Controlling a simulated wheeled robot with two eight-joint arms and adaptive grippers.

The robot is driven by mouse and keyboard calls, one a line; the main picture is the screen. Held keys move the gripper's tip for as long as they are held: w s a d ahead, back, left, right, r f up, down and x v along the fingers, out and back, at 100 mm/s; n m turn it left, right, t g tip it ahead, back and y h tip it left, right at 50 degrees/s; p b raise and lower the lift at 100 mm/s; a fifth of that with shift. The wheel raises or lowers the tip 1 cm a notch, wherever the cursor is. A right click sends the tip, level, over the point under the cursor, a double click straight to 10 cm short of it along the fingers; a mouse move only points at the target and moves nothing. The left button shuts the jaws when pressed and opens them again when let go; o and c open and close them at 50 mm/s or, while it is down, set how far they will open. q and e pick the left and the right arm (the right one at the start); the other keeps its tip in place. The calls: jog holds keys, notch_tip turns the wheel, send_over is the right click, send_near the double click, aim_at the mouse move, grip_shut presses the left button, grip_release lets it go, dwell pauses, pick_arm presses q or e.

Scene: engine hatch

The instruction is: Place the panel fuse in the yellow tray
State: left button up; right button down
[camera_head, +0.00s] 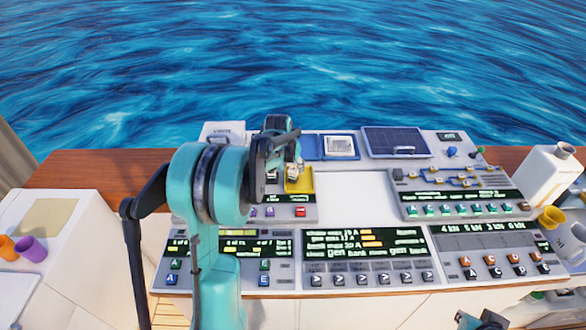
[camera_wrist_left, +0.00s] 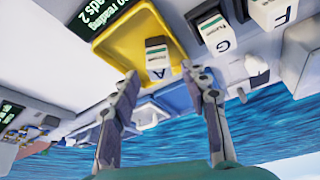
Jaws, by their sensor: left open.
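The yellow tray (camera_head: 306,183) sits at the back of the console, partly hidden by my left arm in the head view. In the left wrist view the tray (camera_wrist_left: 112,45) is at upper left of centre. A white fuse marked A (camera_wrist_left: 157,57), with a dark green label, is at the tray; whether it rests on the tray floor is hard to tell. My left gripper (camera_wrist_left: 163,80) is open, its two fingers apart on either side below the fuse, not visibly touching it. My right gripper (camera_head: 482,321) shows only in part at the bottom edge; its jaws are unclear.
Fuses marked G (camera_wrist_left: 215,35) and F (camera_wrist_left: 270,12) stand beside the tray. A blue-framed case (camera_head: 338,146) and a dark solar panel (camera_head: 396,142) lie behind. Switch panels fill the console front. A white jug (camera_head: 550,175) stands at right, cups (camera_head: 32,249) at left.

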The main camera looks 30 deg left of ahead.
pick_arm(q)
jog(key=p+v, duration=0.2)
jog(key=v, duration=0.6)
jog(key=s+d+r+t, duration=0.1)
jog(key=s+d+r, duration=0.5)
jog(key=s+d, duration=0.6)
jog(key=s+d+f+m+t, duration=0.1)
jog(key=s+d+f, duration=0.2)
jog(key=s+d, duration=0.6)
jog(key=s, duration=0.3)
jog(key=shift+s+d+f+m+t+h, duration=0.2)
jog(key=shift+d+m+t+h, duration=0.1)
jog(key=shift+m+t, duration=0.1)
